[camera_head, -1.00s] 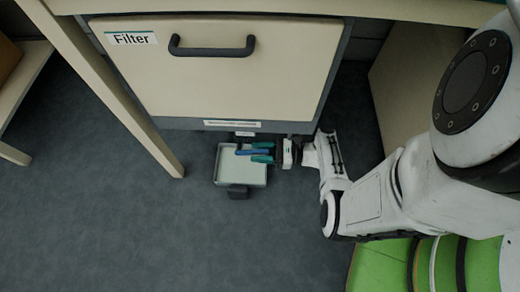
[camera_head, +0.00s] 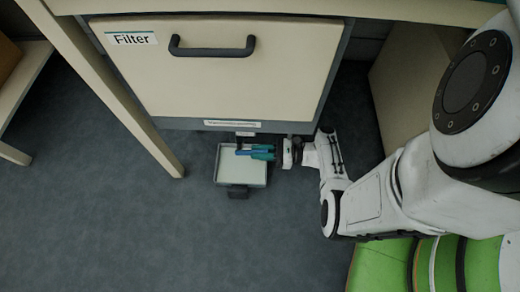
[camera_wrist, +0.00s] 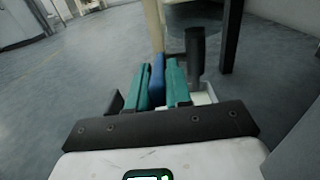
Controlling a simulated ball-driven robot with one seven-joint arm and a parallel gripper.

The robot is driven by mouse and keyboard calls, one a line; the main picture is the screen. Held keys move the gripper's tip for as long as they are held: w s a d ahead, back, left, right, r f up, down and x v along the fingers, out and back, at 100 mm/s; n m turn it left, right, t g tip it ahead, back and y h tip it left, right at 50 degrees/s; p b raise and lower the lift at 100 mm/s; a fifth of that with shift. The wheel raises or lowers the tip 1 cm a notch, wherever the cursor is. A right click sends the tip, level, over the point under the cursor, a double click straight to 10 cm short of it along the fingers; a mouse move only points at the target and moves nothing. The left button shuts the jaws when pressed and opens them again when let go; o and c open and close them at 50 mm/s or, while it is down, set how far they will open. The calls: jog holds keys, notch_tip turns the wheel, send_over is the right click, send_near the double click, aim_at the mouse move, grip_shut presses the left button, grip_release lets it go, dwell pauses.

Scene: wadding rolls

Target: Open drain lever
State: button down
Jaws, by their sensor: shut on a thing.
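The drain lever (camera_head: 242,152) is a blue bar under the filter cabinet, and it also shows in the wrist view (camera_wrist: 157,79). My gripper (camera_head: 262,152) reaches in from the right with its teal fingers shut on the lever, one finger on each side. In the wrist view my gripper (camera_wrist: 156,72) has the lever between its fingers, its far end showing. The dark drain pipe (camera_wrist: 195,52) stands upright just right of the fingers in that view. The part of the lever deep between the fingers is hidden.
A pale shallow tray (camera_head: 240,181) with a dark front handle lies on the floor below the lever. The cream filter drawer (camera_head: 215,85) hangs above. A table leg (camera_head: 120,95) stands to the left. The grey floor (camera_head: 120,230) in front is clear.

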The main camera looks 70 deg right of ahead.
jog(key=shift+r+p, duration=0.45)
jog(key=shift+p, duration=0.45)
jog(key=shift+w+r+g+h+p, duration=0.15)
jog(key=shift+g+h+p, duration=0.15)
jog(key=shift+g+p, duration=0.6)
jog(key=c, duration=1.1)
grip_release()
jog(key=shift+f+p+v, duration=0.1)
jog(key=shift+p+v, duration=0.6)
jog(key=shift+v, duration=2)
jog(key=shift+f+p+v, duration=0.15)
jog(key=shift+p+v, duration=0.55)
jog(key=shift+v, duration=2)
